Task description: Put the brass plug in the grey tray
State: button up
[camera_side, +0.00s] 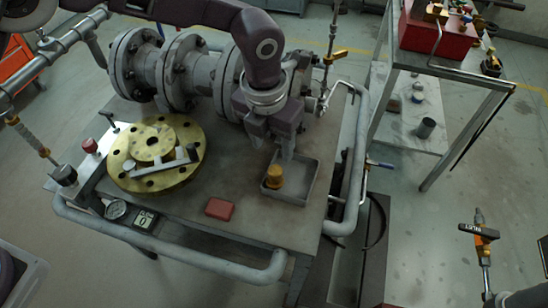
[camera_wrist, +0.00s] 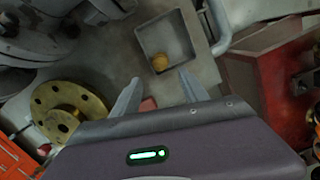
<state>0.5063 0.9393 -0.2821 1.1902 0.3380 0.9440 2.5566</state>
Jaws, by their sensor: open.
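The brass plug (camera_side: 274,177) stands inside the grey tray (camera_side: 301,178), near the tray's left side in the side view. In the wrist view the plug (camera_wrist: 160,63) sits by the near wall of the tray (camera_wrist: 161,36). My gripper (camera_side: 284,149) is above the tray's back edge in the side view, with its fingers pointing down. The fingers (camera_wrist: 159,78) are spread apart in the wrist view, with nothing between them. The plug is clear of both fingers.
A red block (camera_side: 219,209) lies left of the tray on the table. A large brass flange (camera_side: 125,168) with a grey tool on it lies further left. Grey pipework (camera_side: 172,68) stands behind, and a tubular rail (camera_side: 350,190) runs along the table's right edge.

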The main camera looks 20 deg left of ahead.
jog(key=s+a+r+n+t, duration=0.1)
jog(key=s+a+r+n, duration=0.1)
jog(key=a+r+n, duration=1)
jog(key=s+a+r+n+t, duration=0.1)
jog(key=s+a+r+n, duration=0.7)
jog(key=a+r+n, duration=0.15)
jog(key=s+a+f+n+t, duration=0.1)
jog(key=s+a+n, duration=0.3)
jog(key=s+n, duration=0.3)
jog(key=s+a+n+t, duration=0.1)
jog(key=s+a+n, duration=0.3)
jog(key=s+n, duration=0.4)
jog(key=shift+s+f+n, duration=0.15)
jog(key=shift+f+n, duration=0.2)
jog(key=shift+n, duration=0.9)
